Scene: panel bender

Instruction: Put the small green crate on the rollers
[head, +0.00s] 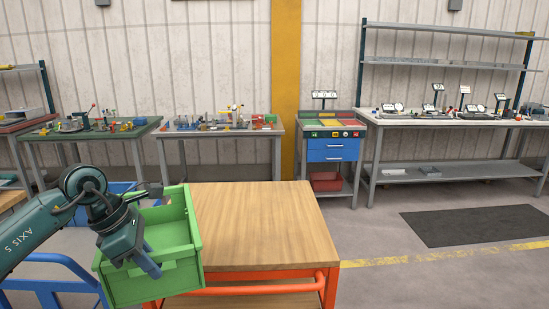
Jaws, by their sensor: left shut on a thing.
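The small green crate (185,275) is at the lower left of the head view, tilted, with its open top partly facing me. It overlaps the left edge of the wooden-topped orange cart; I cannot tell whether it touches the cart. The gripper hides part of the crate's wall and inside. No rollers can be made out in this view. My right gripper is not in view.
The cart's wooden top (265,225) is bare. A blue tubular frame (45,285) stands at lower left. Behind are a cluttered green bench (90,133), a grey bench (220,131), a blue-drawer cabinet (333,150) and a long workbench (440,122). Open floor with a dark mat (475,226) lies right.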

